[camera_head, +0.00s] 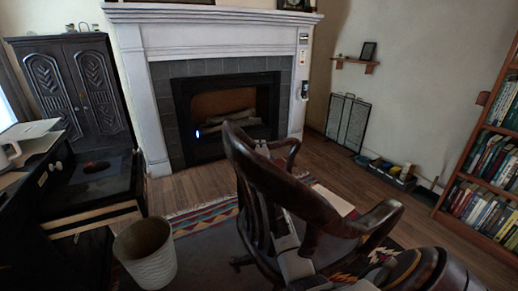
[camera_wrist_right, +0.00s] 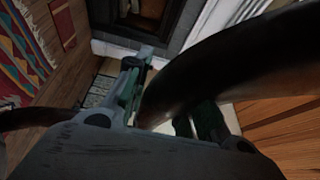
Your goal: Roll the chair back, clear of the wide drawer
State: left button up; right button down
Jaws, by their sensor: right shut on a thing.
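The dark wooden chair (camera_head: 300,205) stands in the middle of the head view, its curved back toward me and its armrests reaching outward. In the right wrist view, the fingers of the right gripper (camera_wrist_right: 165,103) are shut on the dark curved rail (camera_wrist_right: 225,65). The wide drawer (camera_head: 95,218) appears as a pale-edged front on the black desk at the left, left of the chair and apart from it. My left gripper is not in view.
A white wastebasket (camera_head: 148,255) stands between desk and chair. A patterned rug (camera_head: 205,215) lies under the chair. The fireplace (camera_head: 225,110) is behind, a bookcase (camera_head: 485,165) at the right. Bare wooden floor (camera_head: 345,182) shows between chair and right wall.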

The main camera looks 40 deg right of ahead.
jog(key=shift+s+d+f, duration=0.15)
jog(key=shift+d+f, duration=0.05)
jog(key=shift+f, duration=0.15)
jog(key=c, duration=1.1)
grip_release()
jog(key=shift+s+d+r, duration=0.1)
jog(key=shift+c, duration=0.2)
jog(key=shift+r, duration=0.1)
jog(key=shift+a, duration=0.2)
jog(key=shift+a, duration=0.1)
jog(key=v, duration=0.7)
jog(key=shift+s+a, duration=0.2)
jog(key=shift+s, duration=0.05)
jog(key=shift+s+r, duration=0.1)
